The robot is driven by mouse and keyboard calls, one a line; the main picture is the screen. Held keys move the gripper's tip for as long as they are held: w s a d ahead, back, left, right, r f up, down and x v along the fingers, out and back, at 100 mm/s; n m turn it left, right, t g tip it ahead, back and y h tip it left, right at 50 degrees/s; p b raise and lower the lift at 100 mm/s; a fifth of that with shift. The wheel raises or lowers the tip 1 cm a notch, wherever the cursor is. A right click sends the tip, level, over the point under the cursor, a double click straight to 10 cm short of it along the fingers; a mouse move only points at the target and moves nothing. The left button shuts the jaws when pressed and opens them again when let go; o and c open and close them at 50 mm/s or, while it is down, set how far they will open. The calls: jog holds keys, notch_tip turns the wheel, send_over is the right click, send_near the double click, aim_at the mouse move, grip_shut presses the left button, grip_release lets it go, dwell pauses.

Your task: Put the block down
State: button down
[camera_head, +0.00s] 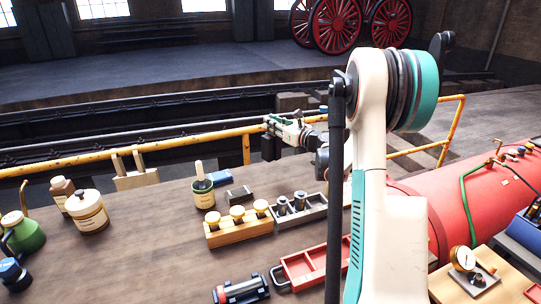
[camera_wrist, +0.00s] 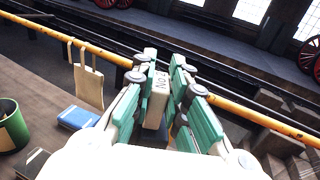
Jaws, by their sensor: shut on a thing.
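In the head view my gripper (camera_head: 272,140) is raised near the workbench's (camera_head: 150,215) far edge, beside the yellow rail. The block cannot be made out clearly there.
A pale two-pronged wooden piece (camera_head: 136,178) stands near the far edge. The yellow rail (camera_head: 90,163) runs behind the bench.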

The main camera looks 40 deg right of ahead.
aim_at(278, 151)
notch_tip(278, 151, down, 11)
jog(key=b, duration=0.3)
jog(key=shift+r, duration=0.15)
jog(key=c, duration=1.8)
grip_release()
jog(key=shift+c, duration=0.2)
jog(key=shift+o, duration=1.3)
jog(key=shift+s, duration=0.2)
jog(key=s+d+p, duration=0.1)
jog(key=s+p, duration=0.1)
jog(key=s, duration=0.9)
jog(key=shift+s+d, duration=0.25)
jog(key=shift+d, duration=0.1)
